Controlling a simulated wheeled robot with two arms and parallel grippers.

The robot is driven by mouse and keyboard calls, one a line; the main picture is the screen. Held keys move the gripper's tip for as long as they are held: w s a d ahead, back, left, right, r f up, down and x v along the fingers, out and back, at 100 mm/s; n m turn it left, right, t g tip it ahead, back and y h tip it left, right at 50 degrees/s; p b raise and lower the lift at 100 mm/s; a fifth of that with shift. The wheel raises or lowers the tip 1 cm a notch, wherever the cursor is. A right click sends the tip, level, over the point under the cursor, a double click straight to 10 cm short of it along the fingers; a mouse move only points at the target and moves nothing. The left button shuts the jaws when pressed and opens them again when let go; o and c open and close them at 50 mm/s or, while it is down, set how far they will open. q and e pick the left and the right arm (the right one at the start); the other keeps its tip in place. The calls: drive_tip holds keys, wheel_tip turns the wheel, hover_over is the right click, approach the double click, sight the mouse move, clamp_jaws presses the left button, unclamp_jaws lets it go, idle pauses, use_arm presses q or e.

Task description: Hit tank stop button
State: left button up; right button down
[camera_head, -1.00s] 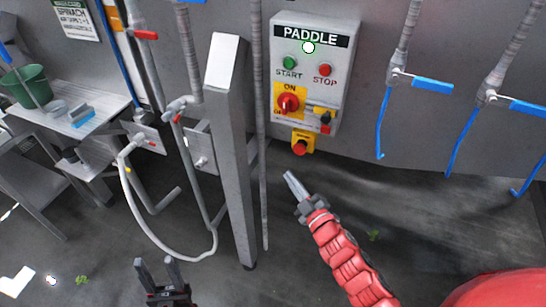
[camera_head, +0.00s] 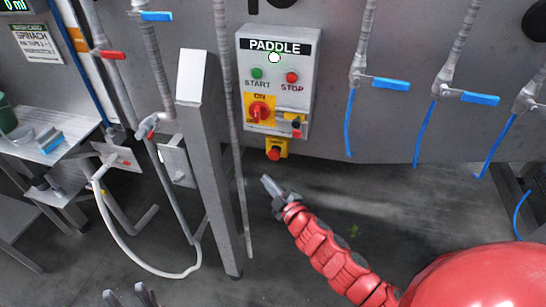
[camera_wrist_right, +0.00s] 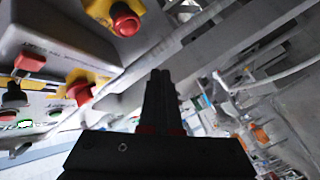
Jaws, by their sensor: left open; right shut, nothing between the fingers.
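A grey control box labelled PADDLE (camera_head: 302,100) hangs on the grey wall. It has a green START button (camera_head: 257,73), a red STOP button (camera_head: 292,77) and a red rotary switch on yellow (camera_head: 259,111). A red mushroom button on a yellow plate (camera_head: 275,153) sits just under the box. No label reading "tank" is legible. My right gripper (camera_head: 266,180) is shut and empty, below the mushroom button and apart from it. In the right wrist view, its fingers (camera_wrist_right: 160,75) point past a red mushroom button (camera_wrist_right: 125,20). My left gripper (camera_head: 130,295) is open, partly cut off at the bottom edge.
A grey slanted post (camera_head: 205,160) and a thin pipe (camera_head: 236,150) stand left of the box. Blue-handled valves (camera_head: 390,84) with hanging blue hoses are to the right. A table (camera_head: 60,150) and a white hose (camera_head: 120,240) are at left. Floor below the box is open.

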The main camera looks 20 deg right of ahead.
sight(274, 156)
drive_tip(key=w+d, duration=0.3)
drive_tip(key=w, duration=0.2)
drive_tip(key=shift+d, duration=0.25)
drive_tip(key=shift+w+p, duration=0.1)
drive_tip(key=shift+p, duration=0.2)
idle(1.6)
drive_tip(key=shift+w+d, duration=0.2)
drive_tip(key=shift+w, duration=0.05)
drive_tip(key=shift+w+d, duration=0.25)
drive_tip(key=shift+w, duration=0.05)
idle(0.8)
drive_tip(key=shift+s+a, duration=0.5)
drive_tip(key=shift+s, duration=0.15)
